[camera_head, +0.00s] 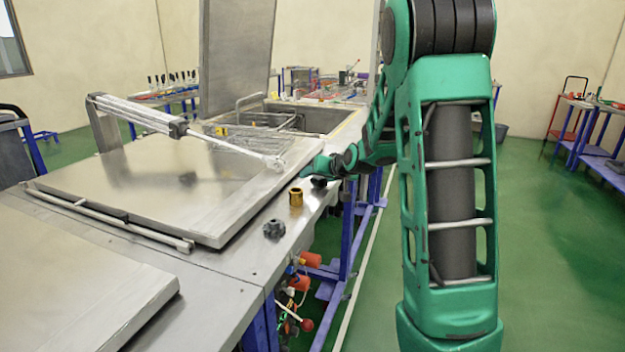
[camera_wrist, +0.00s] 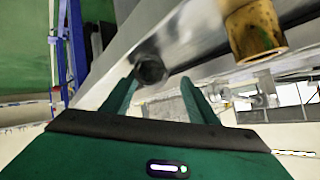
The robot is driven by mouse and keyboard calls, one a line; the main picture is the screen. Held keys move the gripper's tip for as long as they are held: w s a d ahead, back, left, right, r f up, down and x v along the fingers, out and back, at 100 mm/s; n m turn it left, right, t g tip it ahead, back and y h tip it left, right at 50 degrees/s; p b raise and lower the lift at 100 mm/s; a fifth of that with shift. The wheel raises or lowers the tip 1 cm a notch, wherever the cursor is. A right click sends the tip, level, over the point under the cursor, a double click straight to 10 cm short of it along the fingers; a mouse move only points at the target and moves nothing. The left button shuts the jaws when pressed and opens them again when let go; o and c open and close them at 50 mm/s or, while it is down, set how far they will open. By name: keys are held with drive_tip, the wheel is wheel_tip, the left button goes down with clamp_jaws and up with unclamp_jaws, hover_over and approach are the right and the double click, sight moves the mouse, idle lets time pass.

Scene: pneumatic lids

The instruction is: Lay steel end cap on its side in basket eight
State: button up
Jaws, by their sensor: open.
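A dark round cap (camera_head: 319,182), likely the steel end cap, sits at the right edge of the steel bench top. In the wrist view a dark cap (camera_wrist: 150,68) shows just beyond and between my fingertips. My gripper (camera_head: 308,171) is close to it; its fingers are apart and empty in the wrist view (camera_wrist: 160,83). A second dark grey knobbed part (camera_head: 274,229) stands nearer on the bench edge. Wire baskets (camera_head: 268,118) show at the open tank behind; no number is readable, so I cannot tell which is basket eight.
A brass cylinder (camera_head: 296,197) stands between the two dark parts, and looms large in the wrist view (camera_wrist: 255,32). A closed steel lid (camera_head: 150,185) with a pneumatic cylinder (camera_head: 140,113) covers the near tank. A raised lid (camera_head: 236,55) stands upright behind. Green floor lies right.

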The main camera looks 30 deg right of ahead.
drive_tip(key=v, duration=1)
drive_tip(key=shift+s+r, duration=0.2)
drive_tip(key=shift+s+a, duration=0.1)
drive_tip(key=s+a+f+g, duration=0.2)
drive_tip(key=s+g, duration=0.2)
drive_tip(key=s, duration=0.8)
drive_tip(key=s+a+f+g, duration=0.3)
drive_tip(key=s+g, duration=0.1)
drive_tip(key=s, duration=0.9)
drive_tip(key=s+a+f+m+g, duration=0.1)
drive_tip(key=s+a+f+g, duration=0.1)
drive_tip(key=s, duration=1)
drive_tip(key=shift+s+a+f+g+y, duration=0.25)
drive_tip(key=shift+a+g+y, duration=0.2)
drive_tip(key=shift+g, duration=0.45)
drive_tip(key=shift+w, duration=0.1)
drive_tip(key=shift+w+f, duration=0.25)
drive_tip(key=shift+w, duration=0.35)
